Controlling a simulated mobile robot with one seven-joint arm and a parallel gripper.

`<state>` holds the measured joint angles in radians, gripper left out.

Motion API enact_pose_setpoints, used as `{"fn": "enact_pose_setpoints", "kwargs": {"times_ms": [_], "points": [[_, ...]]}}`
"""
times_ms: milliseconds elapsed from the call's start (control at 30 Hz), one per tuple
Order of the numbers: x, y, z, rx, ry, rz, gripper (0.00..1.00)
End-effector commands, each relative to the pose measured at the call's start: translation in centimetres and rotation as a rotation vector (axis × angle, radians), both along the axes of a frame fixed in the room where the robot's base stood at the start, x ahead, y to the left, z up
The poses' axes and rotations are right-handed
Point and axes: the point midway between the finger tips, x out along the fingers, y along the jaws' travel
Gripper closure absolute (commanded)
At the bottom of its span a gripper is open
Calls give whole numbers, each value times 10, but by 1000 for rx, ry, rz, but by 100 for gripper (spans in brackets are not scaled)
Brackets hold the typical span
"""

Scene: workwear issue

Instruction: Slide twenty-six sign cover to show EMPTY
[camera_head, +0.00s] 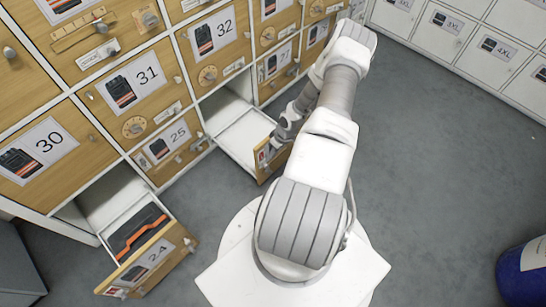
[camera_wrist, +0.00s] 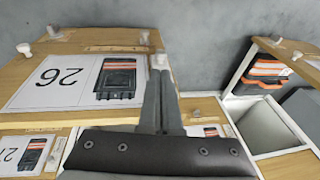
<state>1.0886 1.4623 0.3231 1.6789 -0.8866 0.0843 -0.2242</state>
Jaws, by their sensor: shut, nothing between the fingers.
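The number 26 drawer front (camera_wrist: 70,82) fills the left of the wrist view, upside down, with its number and garment picture. Along its far edge is a thin wooden slide strip (camera_wrist: 112,48) with a small pale knob (camera_wrist: 145,38) near its right end. I cannot read any sign wording. My gripper (camera_wrist: 164,78) is shut and empty, its tips close to another pale knob (camera_wrist: 160,62) at the right edge of the front. I cannot tell whether they touch. In the head view, the 26 drawer (camera_head: 243,138) is pulled out and its white inside looks bare; my arm hides most of its front.
The 24 drawer (camera_head: 150,258) is also out, at lower left, holding dark and orange workwear (camera_head: 138,230). Closed drawers 25 (camera_head: 176,142), 30 (camera_head: 50,150), 31 (camera_head: 135,85) and 32 (camera_head: 213,36) surround it. Grey floor (camera_head: 430,150) is clear at right; a blue bin (camera_head: 522,275) stands lower right.

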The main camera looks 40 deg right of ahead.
Motion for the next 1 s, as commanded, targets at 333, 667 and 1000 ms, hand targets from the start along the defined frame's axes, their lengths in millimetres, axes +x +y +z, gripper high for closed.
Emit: {"fn": "enact_pose_setpoints", "kwargs": {"times_ms": [333, 667, 1000], "points": [[-11, -9, 57, 1, 0, 0, 100], [-12, -10, 62, 2, 0, 1, 100], [-12, -10, 61, 2, 0, 1, 100]]}}
